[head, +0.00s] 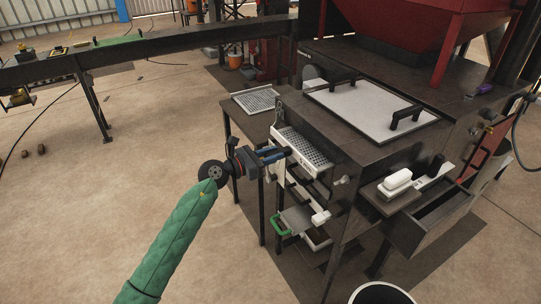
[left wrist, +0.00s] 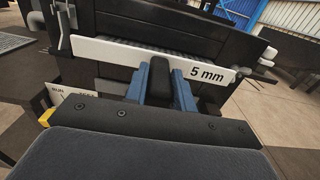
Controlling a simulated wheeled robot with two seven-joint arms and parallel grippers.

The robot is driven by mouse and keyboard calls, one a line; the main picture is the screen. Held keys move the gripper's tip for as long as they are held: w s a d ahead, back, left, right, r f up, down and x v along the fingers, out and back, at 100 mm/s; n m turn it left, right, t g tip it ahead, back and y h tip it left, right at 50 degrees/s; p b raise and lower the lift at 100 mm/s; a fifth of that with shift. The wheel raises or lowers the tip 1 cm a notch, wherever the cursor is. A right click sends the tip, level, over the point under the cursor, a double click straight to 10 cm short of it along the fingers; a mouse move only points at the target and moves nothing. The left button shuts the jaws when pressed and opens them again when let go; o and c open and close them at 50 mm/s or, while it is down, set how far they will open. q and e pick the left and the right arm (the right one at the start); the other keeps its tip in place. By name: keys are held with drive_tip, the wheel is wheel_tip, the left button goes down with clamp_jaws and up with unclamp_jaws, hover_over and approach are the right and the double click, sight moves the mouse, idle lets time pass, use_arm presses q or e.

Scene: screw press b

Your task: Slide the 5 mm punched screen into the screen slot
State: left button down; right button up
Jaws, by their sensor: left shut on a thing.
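The 5 mm punched screen (head: 306,146) is a perforated plate with a white front bar at the side of the dark press. In the left wrist view, the bar (left wrist: 205,67) reads "5 mm" and runs across the picture, with the dark perforated plate behind it. My right gripper is not in view.
Another perforated screen (head: 257,99) lies on a side shelf left of the press. A white lid (head: 370,108) with black handles is on top. Open floor lies to the left.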

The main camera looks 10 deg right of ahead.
sight(290, 148)
use_arm(q)
drive_tip(key=shift+b+x, duration=0.3)
drive_tip(key=shift+x, duration=3)
drive_tip(key=c, duration=1.1)
unclamp_jaws()
drive_tip(key=shift+f, duration=0.1)
drive_tip(key=shift+a, duration=0.3)
drive_tip(key=b+v, duration=0.2)
drive_tip(key=v, duration=0.4)
drive_tip(key=shift+s+a, duration=0.15)
drive_tip(key=shift+a, duration=0.05)
drive_tip(key=shift+s+a+b, duration=0.15)
drive_tip(key=shift+a+b, duration=0.15)
drive_tip(key=shift+a, duration=0.05)
